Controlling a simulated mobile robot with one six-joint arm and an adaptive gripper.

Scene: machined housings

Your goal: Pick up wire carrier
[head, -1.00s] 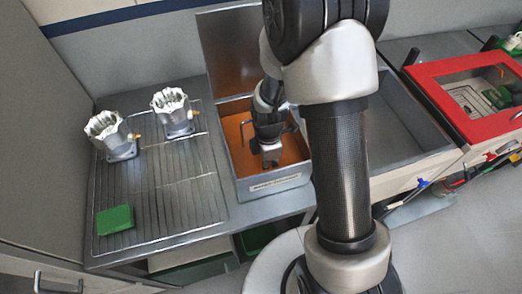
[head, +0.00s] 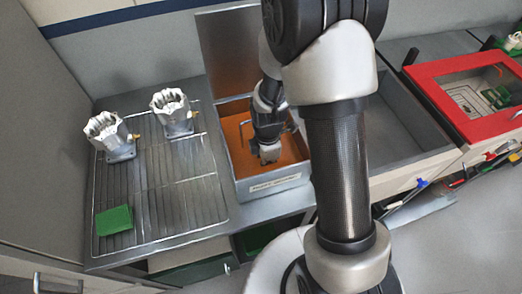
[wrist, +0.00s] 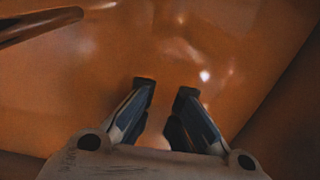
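My gripper (head: 267,158) reaches down into a grey open tank (head: 272,185) with an orange inside. In the wrist view its two fingertips (wrist: 166,90) are apart with nothing between them, over the orange surface. A bent wire handle (head: 242,134) shows at the tank's left side, to the left of my gripper. A thick metal rod (wrist: 40,26), perhaps part of that handle, crosses the upper left of the wrist view, apart from the fingers. I cannot make out the rest of the wire carrier; my arm hides part of the tank.
Two metal housings (head: 108,136) (head: 173,110) stand on a wire rack (head: 160,205) at the left, with a green block (head: 114,220) near its front. The tank's raised lid (head: 230,55) stands behind it. An empty grey basin (head: 400,135) and a red-framed box (head: 455,75) lie right.

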